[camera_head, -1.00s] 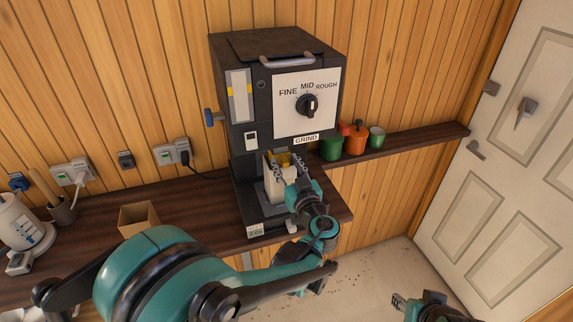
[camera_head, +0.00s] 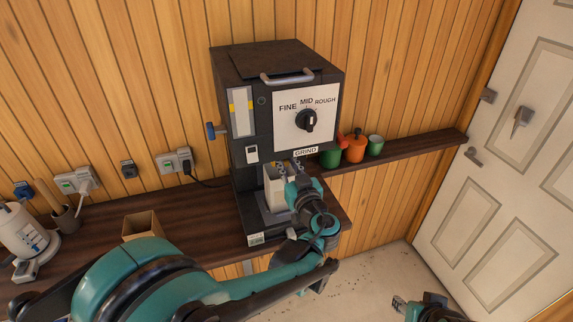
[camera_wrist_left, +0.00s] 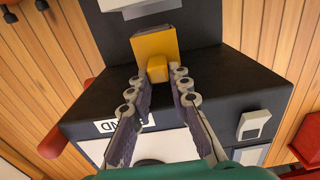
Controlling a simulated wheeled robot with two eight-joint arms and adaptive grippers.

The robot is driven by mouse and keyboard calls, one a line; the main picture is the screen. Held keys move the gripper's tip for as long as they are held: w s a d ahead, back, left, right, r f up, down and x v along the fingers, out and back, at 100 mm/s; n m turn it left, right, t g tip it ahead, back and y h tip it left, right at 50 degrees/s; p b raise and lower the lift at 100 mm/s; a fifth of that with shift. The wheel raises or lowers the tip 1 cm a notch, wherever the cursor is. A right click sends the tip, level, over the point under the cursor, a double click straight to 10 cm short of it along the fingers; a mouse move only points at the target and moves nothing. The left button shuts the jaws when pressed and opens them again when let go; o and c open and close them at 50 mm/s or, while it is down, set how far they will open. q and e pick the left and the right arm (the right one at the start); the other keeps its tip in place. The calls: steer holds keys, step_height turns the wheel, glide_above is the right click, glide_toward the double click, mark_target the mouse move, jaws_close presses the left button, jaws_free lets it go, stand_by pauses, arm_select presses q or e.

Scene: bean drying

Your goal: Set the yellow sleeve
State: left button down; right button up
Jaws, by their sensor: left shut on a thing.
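The yellow sleeve (camera_wrist_left: 155,42) shows in the left wrist view, with a small yellow tab between my fingertips. My left gripper (camera_wrist_left: 157,76) is shut on that tab. In the head view my left gripper (camera_head: 287,167) is at the grinder's front opening, just under the GRIND label (camera_head: 306,152) and above a pale upright container (camera_head: 277,193). The sleeve is almost wholly hidden there by the grinder (camera_head: 240,95) and the fingers. My right gripper (camera_head: 399,304) is at the bottom edge, away from the grinder; its jaw state is unclear.
Green and orange pots (camera_head: 355,147) stand on the narrow shelf (camera_head: 420,146) to the right. An open cardboard box (camera_head: 141,224) and a white appliance (camera_head: 24,235) stand on the dark counter (camera_head: 195,210) to the left. The grinder's dial (camera_head: 308,120) is above my gripper.

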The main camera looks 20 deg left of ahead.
arm_select(q)
steer(key=c, duration=1.4)
jaws_free()
steer(key=shift+d, duration=0.1)
steer(key=v, duration=1.2)
